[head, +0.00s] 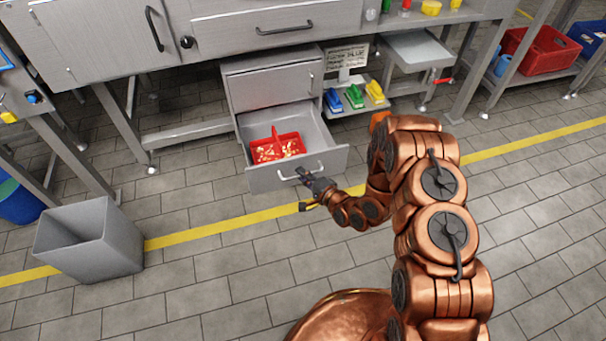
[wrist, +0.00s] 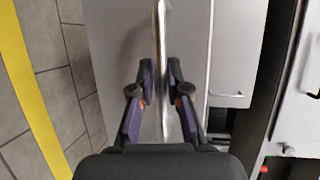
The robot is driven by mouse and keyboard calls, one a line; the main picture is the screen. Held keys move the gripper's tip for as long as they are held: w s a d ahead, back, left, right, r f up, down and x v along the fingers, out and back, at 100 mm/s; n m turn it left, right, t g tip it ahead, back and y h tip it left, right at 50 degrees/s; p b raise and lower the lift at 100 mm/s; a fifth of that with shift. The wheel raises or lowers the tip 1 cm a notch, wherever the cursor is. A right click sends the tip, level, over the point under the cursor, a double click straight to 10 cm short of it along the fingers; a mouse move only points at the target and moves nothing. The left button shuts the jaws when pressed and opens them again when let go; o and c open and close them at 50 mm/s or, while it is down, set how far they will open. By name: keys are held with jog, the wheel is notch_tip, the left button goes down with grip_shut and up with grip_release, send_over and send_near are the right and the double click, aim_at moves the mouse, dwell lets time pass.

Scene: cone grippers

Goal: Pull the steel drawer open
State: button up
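The steel drawer (head: 315,162) is the lower drawer of a grey cabinet under the bench. It stands well out of the cabinet, with its inside in view. A red divided tray (head: 277,137) holding small light pieces lies inside it. The drawer's bar handle (head: 286,177) is on its front face. My gripper (head: 304,174) is at the right part of this handle. In the wrist view, the handle (wrist: 161,30) runs between the two fingers of my gripper (wrist: 161,78). The fingertips are close on both sides of the bar, and the gripper looks shut on it.
The upper drawer (head: 270,86) of the cabinet is shut. A grey bin (head: 90,240) stands on the floor at left. A low shelf with colored bins (head: 354,96) is right of the cabinet. The tiled floor before the drawer is clear, with a yellow line (head: 225,229).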

jog(key=o, duration=0.3)
jog(key=shift+o, duration=0.2)
jog(key=shift+d, duration=0.1)
jog(key=v, duration=1.2)
dwell(0.5)
